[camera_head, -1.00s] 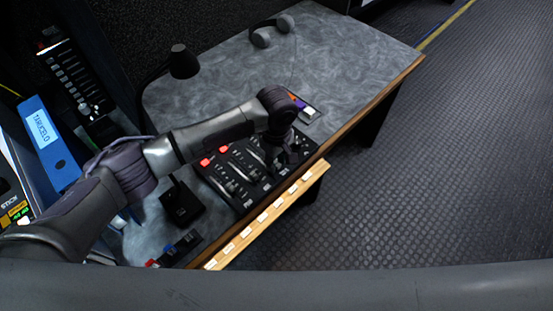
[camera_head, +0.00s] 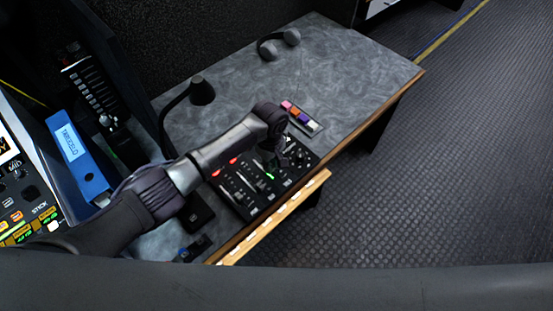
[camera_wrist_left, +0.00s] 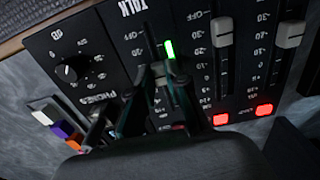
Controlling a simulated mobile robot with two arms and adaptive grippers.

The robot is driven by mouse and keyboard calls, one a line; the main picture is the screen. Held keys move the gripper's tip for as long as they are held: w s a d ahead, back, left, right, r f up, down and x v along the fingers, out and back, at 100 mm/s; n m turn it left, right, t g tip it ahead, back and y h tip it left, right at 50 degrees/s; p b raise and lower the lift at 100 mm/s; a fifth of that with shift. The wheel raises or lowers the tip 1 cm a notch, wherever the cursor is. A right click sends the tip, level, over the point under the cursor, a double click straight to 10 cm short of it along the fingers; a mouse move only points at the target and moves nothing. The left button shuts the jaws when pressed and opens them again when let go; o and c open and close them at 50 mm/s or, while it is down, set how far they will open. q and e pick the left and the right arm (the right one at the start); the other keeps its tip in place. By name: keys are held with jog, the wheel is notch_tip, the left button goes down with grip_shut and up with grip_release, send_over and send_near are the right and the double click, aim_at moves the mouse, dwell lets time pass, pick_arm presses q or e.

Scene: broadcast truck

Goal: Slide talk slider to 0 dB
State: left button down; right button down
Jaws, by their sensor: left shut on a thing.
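The black mixer panel (camera_head: 240,192) lies on the desk near its front edge. In the left wrist view, the talk slider (camera_wrist_left: 152,40) shows as a slot beside a printed scale, under the upside-down label TALK. A green light (camera_wrist_left: 169,49) glows next to it. My left gripper (camera_wrist_left: 160,76) is shut at this slider, pointing at the panel. Its fingers hide most of the knob and the 0 dB mark, so the exact setting is unclear. In the head view, my left gripper (camera_head: 284,168) is over the panel's right part, partly hidden by its own wrist. My right gripper is out of view.
Two neighbouring faders (camera_wrist_left: 222,40) have light knobs and red lights (camera_wrist_left: 265,110). A round phones knob (camera_wrist_left: 70,71) is on the other side. A coloured button strip (camera_head: 301,118), headphones (camera_head: 278,43) and a lamp (camera_head: 201,92) stand around. The desk's far right is clear.

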pick_arm(q)
jog(key=shift+w+a+r+b, duration=0.1)
jog(key=shift+w+a+b, duration=0.2)
jog(key=shift+w, duration=0.25)
jog(key=shift+w+a+r+b, duration=0.15)
jog(key=shift+w+a, duration=0.2)
jog(key=shift+w, duration=0.2)
jog(key=shift+w+a, duration=0.1)
jog(key=shift+a, duration=0.15)
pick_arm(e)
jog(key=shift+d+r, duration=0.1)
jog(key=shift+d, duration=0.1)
pick_arm(q)
jog(key=c, duration=1.2)
grip_release()
jog(key=shift+f, duration=0.1)
jog(key=shift+o, duration=0.4)
jog(key=shift+f, duration=0.1)
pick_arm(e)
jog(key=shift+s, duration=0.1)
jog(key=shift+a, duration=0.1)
pick_arm(q)
notch_tip(320, 180, up, 8)
jog(key=shift+f, duration=0.2)
